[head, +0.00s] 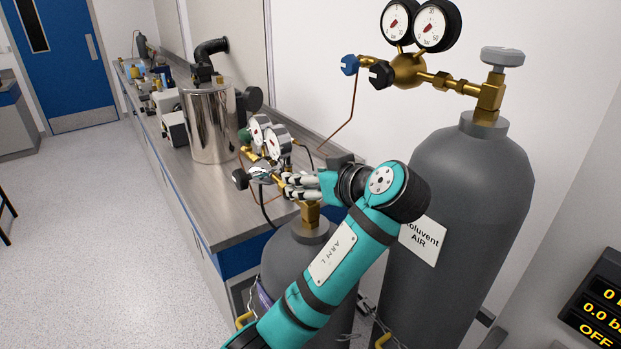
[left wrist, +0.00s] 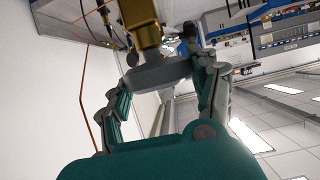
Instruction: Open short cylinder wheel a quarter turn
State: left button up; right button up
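The short grey cylinder (head: 290,258) stands in front of the counter's end, with a brass valve (head: 310,213) on top. My left gripper (head: 298,184) reaches in from the right at the top of this valve. In the head view the hand hides the wheel. In the left wrist view the grey wheel (left wrist: 158,72) sits between the two fingers of the left gripper (left wrist: 160,85), with the brass valve stem (left wrist: 140,22) beyond it. The fingers lie against opposite sides of the rim and look closed on it. My right gripper is not in view.
Pressure gauges (head: 270,138) and a regulator knob (head: 240,179) sit close beside the hand. A taller cylinder (head: 470,190) with its own wheel (head: 502,57) stands to the right. A steel vessel (head: 207,125) stands on the counter (head: 215,205).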

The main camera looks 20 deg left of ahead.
pick_arm(q)
jog(key=o, duration=0.4)
jog(key=shift+c, duration=0.2)
notch_tip(320, 180, up, 10)
jog(key=shift+f, duration=0.1)
dwell(0.4)
